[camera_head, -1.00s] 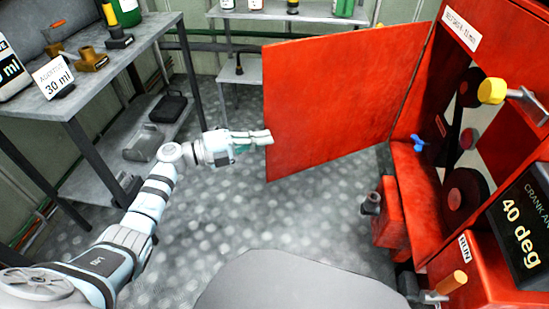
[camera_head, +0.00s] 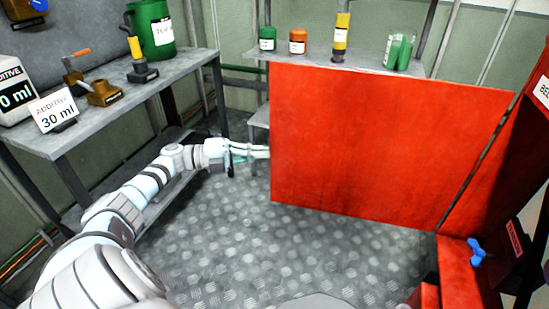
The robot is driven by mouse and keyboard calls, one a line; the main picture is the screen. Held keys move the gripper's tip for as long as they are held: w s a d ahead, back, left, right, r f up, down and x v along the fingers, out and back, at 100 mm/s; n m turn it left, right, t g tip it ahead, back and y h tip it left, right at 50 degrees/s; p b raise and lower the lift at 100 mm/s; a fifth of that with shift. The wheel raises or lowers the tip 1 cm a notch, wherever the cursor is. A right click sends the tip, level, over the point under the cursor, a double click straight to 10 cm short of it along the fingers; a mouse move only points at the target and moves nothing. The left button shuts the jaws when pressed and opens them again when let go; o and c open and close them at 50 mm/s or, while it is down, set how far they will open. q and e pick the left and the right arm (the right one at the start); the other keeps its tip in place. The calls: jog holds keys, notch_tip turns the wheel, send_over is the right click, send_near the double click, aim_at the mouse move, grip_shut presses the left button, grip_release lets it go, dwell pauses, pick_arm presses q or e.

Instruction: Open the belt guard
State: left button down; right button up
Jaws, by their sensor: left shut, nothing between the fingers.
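The belt guard (camera_head: 375,145) is a large red flat panel, standing swung out from the red machine (camera_head: 465,280) at the right. Its hinge side is at the right, along a dark slanting gap, and its free edge is at the left. My left gripper (camera_head: 262,152) is shut and empty, its fingertips at the guard's free left edge. I cannot tell whether they touch it. My right gripper is not in view.
A grey bench (camera_head: 150,90) at the left holds a green jug (camera_head: 153,30), a jug labelled additive and a 30 ml card (camera_head: 55,110). A shelf (camera_head: 345,60) with bottles is behind the guard. A blue knob (camera_head: 477,252) is on the machine. The middle floor is clear.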

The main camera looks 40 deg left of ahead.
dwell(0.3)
pick_arm(q)
jog(key=v, duration=1.2)
jog(key=shift+d+r, duration=0.1)
